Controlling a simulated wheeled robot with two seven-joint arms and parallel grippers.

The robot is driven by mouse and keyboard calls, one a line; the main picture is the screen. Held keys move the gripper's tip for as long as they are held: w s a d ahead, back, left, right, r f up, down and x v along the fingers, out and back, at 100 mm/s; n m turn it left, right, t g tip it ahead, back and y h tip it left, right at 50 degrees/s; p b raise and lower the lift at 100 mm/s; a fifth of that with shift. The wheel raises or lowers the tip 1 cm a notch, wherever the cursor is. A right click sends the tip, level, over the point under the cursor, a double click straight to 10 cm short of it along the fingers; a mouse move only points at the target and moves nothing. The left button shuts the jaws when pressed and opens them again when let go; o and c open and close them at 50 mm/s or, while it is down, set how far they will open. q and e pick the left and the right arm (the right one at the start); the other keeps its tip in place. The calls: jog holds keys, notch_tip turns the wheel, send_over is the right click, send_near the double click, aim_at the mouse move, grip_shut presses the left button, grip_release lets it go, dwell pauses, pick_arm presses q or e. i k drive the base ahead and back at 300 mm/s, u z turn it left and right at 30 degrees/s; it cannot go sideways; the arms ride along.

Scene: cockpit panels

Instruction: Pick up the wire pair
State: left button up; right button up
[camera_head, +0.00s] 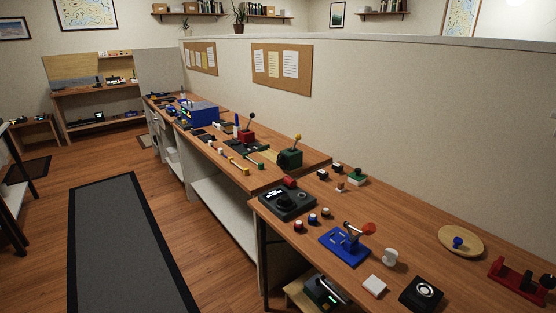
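I cannot clearly make out a wire pair in the head view. Neither of my grippers is in view.
A partition wall stands behind.

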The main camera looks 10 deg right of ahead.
aim_at(231, 159)
jog(key=u, duration=0.65)
jog(key=i, duration=2.05)
jog(key=z, duration=0.9)
jog(key=i, duration=0.65)
jog(key=z, duration=0.65)
